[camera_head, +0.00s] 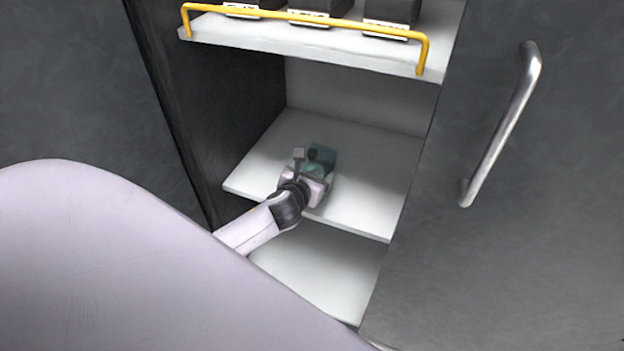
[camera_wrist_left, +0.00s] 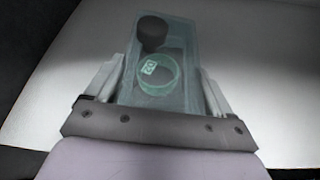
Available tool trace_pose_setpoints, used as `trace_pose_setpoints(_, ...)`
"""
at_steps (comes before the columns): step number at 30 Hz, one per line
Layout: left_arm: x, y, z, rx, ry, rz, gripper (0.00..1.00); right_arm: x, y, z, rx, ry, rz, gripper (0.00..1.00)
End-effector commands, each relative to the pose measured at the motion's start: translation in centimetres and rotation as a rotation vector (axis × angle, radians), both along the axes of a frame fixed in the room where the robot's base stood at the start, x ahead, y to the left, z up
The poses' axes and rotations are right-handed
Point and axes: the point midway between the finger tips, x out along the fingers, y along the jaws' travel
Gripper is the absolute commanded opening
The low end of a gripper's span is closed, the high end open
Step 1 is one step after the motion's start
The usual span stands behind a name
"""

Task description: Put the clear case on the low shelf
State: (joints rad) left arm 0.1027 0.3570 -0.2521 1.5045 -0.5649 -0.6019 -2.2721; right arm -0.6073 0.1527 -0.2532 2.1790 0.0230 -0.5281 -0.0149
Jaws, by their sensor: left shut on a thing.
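The clear case (camera_head: 324,156) is a teal, see-through box. It is in my left gripper (camera_head: 314,170), over the middle shelf board (camera_head: 369,182) inside the cabinet. In the left wrist view the case (camera_wrist_left: 186,51) lies between the two fingers of the left gripper (camera_wrist_left: 164,88), which are shut on its sides. A dark round piece and a clear ring with a small white label show in the case. I cannot tell whether the case touches the board. My right gripper is not in view.
An upper shelf (camera_head: 300,47) has a yellow rail (camera_head: 310,20) along its front and several dark boxes behind it. A lower board (camera_head: 317,275) lies beneath. Dark cabinet walls stand left and right; a metal handle (camera_head: 503,125) is at right. The board around the case is bare.

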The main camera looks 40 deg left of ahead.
Motion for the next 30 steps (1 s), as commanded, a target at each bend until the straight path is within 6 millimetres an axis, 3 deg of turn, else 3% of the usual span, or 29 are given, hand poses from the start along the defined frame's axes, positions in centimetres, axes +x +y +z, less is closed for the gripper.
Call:
trace_pose_setpoints(11,0.1,0.0,-0.6,0.002,-0.003,-0.001,0.0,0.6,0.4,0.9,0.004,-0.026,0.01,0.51)
trace_pose_setpoints(12,0.0,0.0,-0.7,0.0,-0.001,0.0,0.89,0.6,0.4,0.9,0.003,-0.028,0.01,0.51)
trace_pose_setpoints(13,0.0,0.0,-0.7,0.0,-0.001,0.0,0.99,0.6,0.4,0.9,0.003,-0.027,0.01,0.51)
trace_pose_setpoints(22,0.0,0.0,-0.3,-0.001,-0.001,0.0,1.0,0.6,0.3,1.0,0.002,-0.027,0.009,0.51)
trace_pose_setpoints(30,-3.2,-1.0,1.2,0.001,0.002,-0.002,1.0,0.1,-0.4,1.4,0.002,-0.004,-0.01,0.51)
